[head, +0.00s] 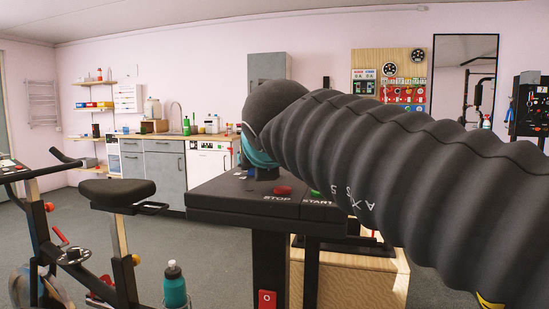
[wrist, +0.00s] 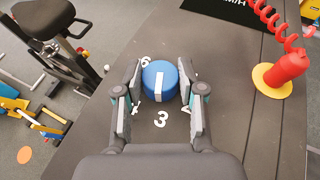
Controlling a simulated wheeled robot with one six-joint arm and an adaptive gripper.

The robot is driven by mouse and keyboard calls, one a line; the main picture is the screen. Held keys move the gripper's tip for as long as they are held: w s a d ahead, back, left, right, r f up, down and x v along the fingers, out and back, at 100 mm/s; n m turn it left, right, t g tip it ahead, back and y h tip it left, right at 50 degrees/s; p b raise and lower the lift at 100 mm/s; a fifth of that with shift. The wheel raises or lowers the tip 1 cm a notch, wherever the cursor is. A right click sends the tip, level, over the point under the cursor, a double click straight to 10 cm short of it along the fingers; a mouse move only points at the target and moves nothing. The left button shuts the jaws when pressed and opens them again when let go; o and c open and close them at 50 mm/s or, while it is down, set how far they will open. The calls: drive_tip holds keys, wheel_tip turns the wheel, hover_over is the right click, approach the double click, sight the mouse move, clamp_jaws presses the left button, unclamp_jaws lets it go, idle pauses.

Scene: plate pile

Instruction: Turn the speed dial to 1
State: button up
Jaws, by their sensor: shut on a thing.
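The speed dial (wrist: 160,94) is a round blue knob with a white line on its top, in the middle of the wrist view. The line runs nearly straight up and down in the picture; I cannot tell which end is the pointer. White numerals ring the dial: a 3 (wrist: 161,119) below it, a 6 (wrist: 146,61) at upper left, others partly hidden by the fingers. My gripper (wrist: 161,73) is shut on the dial, one finger on each side. I cannot make out a 1. In the head view my arm hides most of the gripper and dial.
The dark console (head: 225,195) carries a red STOP button (head: 283,191) and a green START button (head: 315,192). A red cylinder with a coiled cord (wrist: 287,68) stands on a yellow disc right of the dial. An exercise bike (head: 117,192) stands left.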

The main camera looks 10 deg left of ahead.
drive_tip(key=shift+d+f+n+g+y, duration=0.1)
drive_tip(key=shift+f+n+g+y, duration=0.1)
drive_tip(key=shift+n+g+y, duration=0.35)
drive_tip(key=shift+f+n, duration=0.15)
drive_tip(key=shift+n, duration=0.1)
drive_tip(key=o, duration=1.1)
drive_tip(key=shift+y, duration=0.25)
drive_tip(key=shift+o, duration=0.2)
drive_tip(key=shift+r, duration=0.2)
drive_tip(key=shift+s+t, duration=0.1)
drive_tip(key=shift+t, duration=0.15)
drive_tip(key=shift+s+r, duration=0.2)
drive_tip(key=shift+s, duration=0.05)
drive_tip(key=v, duration=1.1)
drive_tip(key=shift+d, duration=0.2)
